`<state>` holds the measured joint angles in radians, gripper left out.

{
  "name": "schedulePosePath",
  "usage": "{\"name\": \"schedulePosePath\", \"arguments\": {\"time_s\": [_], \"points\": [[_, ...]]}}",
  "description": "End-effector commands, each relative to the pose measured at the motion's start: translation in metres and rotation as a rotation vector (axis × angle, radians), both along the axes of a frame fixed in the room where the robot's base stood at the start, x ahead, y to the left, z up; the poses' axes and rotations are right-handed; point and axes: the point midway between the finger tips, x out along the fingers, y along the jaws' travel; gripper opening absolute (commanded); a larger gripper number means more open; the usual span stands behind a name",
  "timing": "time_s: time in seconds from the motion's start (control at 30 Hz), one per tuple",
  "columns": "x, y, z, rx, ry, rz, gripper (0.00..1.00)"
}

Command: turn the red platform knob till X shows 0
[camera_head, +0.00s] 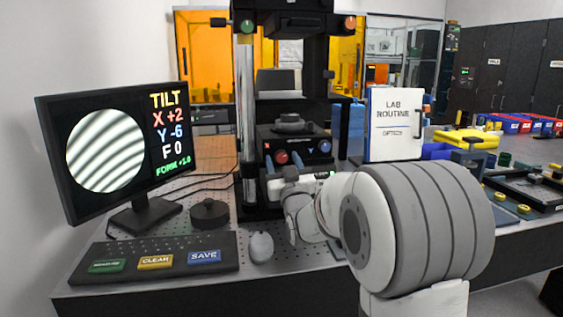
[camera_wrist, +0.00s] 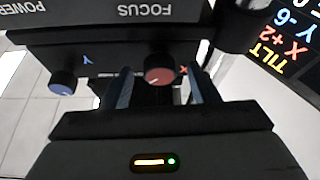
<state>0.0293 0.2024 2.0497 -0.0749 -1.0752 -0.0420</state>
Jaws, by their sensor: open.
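The red platform knob (camera_head: 281,157) is on the front of the dark interferometer stage, left of the blue knob (camera_head: 325,146). In the wrist view the red knob (camera_wrist: 158,77) is beside an X mark and shows between the fingers of my gripper (camera_wrist: 161,88). The gripper is open, with a gap on each side of the knob; I cannot tell how far the fingertips reach along it. The blue knob (camera_wrist: 62,83) by the Y mark is outside the fingers. The monitor (camera_head: 115,145) reads TILT X +2, Y -6, F 0, FORM +1.0, beside slanted fringes.
A keyboard panel (camera_head: 150,262) with green, yellow and blue keys lies at the front left. A grey mouse (camera_head: 261,247) and a round black piece (camera_head: 210,214) are near it. The silver column (camera_head: 246,120) stands left of the stage. A LAB ROUTINE board (camera_head: 396,122) stands right.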

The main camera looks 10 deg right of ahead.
Motion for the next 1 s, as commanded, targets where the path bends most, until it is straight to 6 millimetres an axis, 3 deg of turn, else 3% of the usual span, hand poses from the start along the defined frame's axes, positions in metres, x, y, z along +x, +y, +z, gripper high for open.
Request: {"name": "schedulePosePath", "arguments": {"time_s": [0.27,0.83,1.0], "points": [[0.0026,-0.0002,0.0008,0.0,0.001,0.0,0.54],[0.0024,-0.0009,0.0006,0.0,0.001,-0.001,0.09],[0.0024,-0.0017,-0.0025,-0.032,0.001,-0.001,0.09]]}}
